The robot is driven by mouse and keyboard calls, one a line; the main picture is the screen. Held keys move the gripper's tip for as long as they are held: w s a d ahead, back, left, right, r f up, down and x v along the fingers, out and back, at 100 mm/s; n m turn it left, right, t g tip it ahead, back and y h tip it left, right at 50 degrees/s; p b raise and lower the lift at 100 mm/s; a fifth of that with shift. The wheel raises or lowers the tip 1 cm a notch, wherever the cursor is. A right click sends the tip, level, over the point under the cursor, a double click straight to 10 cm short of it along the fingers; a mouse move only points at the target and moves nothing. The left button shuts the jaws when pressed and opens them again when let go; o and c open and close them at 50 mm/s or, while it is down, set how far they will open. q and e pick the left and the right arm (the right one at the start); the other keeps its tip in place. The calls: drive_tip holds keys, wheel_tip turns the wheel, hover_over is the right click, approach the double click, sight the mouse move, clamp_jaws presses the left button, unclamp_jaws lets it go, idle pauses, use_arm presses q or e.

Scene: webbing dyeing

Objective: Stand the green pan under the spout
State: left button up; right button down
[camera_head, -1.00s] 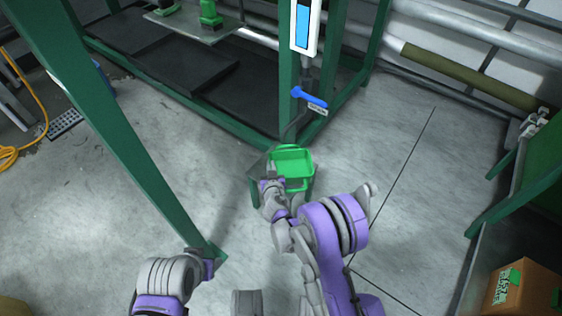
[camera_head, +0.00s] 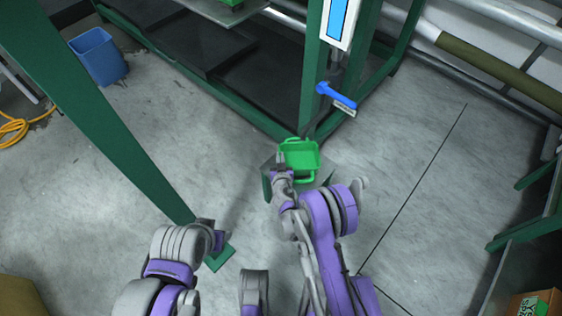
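The green pan (camera_head: 299,155) is a shallow open tray with a handle at its near side. It appears to rest on a small low stand (camera_head: 328,179), most of which is hidden by the pan and my arm. My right gripper (camera_head: 281,160) is at the pan's left edge, pointing away from me. Its fingers are too small to show whether they are apart or closed on the rim.
A green machine frame post (camera_head: 312,85) stands behind the pan, with a screen (camera_head: 337,18) above. A slanting green leg (camera_head: 100,125) comes down at left to a foot plate. A blue bin (camera_head: 98,56) is at upper left, a cardboard box (camera_head: 537,303) at lower right.

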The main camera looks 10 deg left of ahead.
drive_tip(key=shift+f+b, duration=0.3)
drive_tip(key=shift+f, duration=1.05)
drive_tip(key=shift+f, duration=0.1)
drive_tip(key=c, duration=1.5)
unclamp_jaws()
drive_tip(key=shift+f, duration=0.15)
drive_tip(key=o, duration=0.4)
drive_tip(key=shift+o, duration=0.2)
